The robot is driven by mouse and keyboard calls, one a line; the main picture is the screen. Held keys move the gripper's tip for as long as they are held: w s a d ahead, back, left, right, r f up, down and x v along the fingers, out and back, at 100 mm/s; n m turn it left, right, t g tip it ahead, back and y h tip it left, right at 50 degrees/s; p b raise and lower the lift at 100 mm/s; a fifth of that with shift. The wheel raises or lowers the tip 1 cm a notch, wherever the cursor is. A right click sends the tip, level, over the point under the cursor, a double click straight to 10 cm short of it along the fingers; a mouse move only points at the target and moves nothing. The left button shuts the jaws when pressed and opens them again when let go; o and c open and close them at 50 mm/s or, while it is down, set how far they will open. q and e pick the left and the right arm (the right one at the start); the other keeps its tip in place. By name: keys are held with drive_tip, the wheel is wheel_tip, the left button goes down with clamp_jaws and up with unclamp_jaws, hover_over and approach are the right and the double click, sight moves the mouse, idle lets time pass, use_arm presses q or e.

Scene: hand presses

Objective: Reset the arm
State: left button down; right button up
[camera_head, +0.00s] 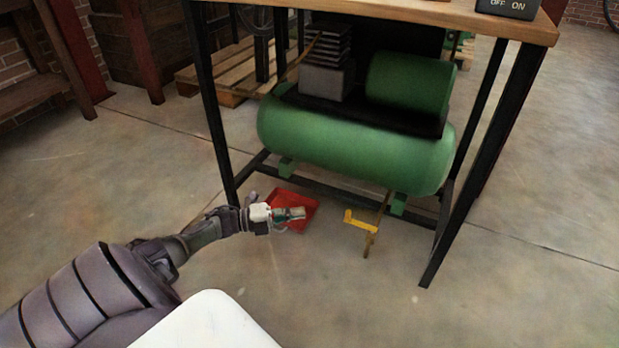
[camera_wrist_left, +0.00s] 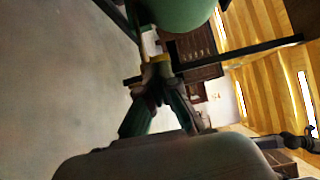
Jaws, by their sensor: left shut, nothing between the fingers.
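My left arm comes in from the lower left in the head view. Its gripper (camera_head: 303,213) is low, in front of the table frame and just over a red tray on the floor. In the left wrist view the fingers of the left gripper (camera_wrist_left: 158,68) meet at their tips, shut, with nothing held between them. My right gripper is in neither view.
A green compressor tank (camera_head: 350,150) sits under the wooden-topped table (camera_head: 460,18) with black legs. A red tray (camera_head: 300,222) lies on the floor below my gripper. A yellow lever (camera_head: 361,224) stands out at the tank's front. The floor in front is clear.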

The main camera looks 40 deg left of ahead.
use_arm(q)
drive_tip(key=shift+s+a, duration=0.1)
drive_tip(key=shift+a, duration=0.2)
idle(0.4)
